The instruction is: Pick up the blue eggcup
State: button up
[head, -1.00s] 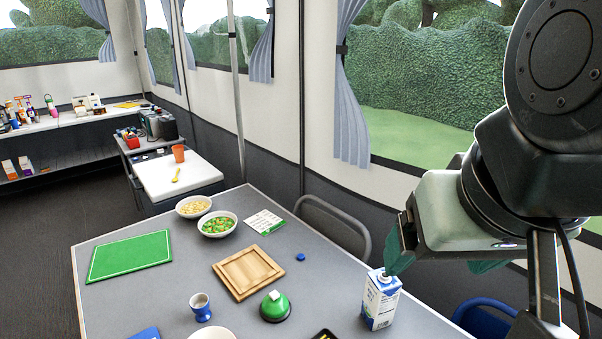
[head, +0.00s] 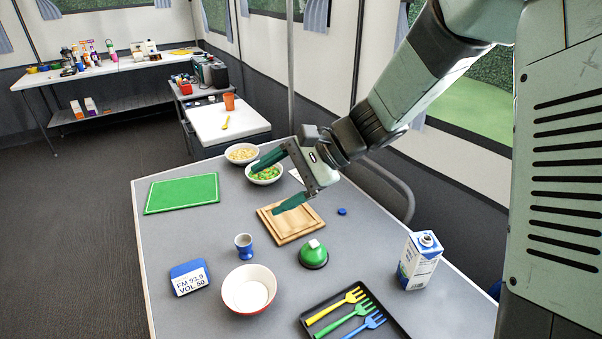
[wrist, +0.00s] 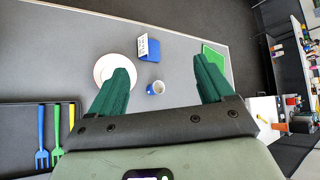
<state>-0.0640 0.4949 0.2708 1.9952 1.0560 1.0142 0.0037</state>
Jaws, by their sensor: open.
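My gripper (head: 272,184) is open and empty, with green fingers spread wide. In the head view it hangs over the wooden board, up and to the right of the eggcup, apart from it.
A milk carton (head: 418,262) and a black tray (head: 390,328) of forks stand at right.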

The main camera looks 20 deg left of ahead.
jog(key=w+a+f+m+y, duration=0.5)
jog(key=a+f+m, duration=0.2)
jog(key=a+f, duration=0.3)
jog(key=m+t+y, duration=0.3)
jog(key=m+t, duration=0.2)
jog(key=m, duration=0.2)
send_over(237, 238)
jog(key=d, duration=0.3)
jog(key=f, duration=1)
jog(key=shift+s+d+f, duration=0.1)
jog(key=shift+s+f, duration=0.1)
jog(key=shift+f, duration=0.15)
notch_tip(237, 238, down, 7)
jog(key=shift+r, duration=0.15)
jog(key=shift+w+a, duration=0.1)
jog(key=shift+a, duration=1.35)
jog(key=c, duration=1.1)
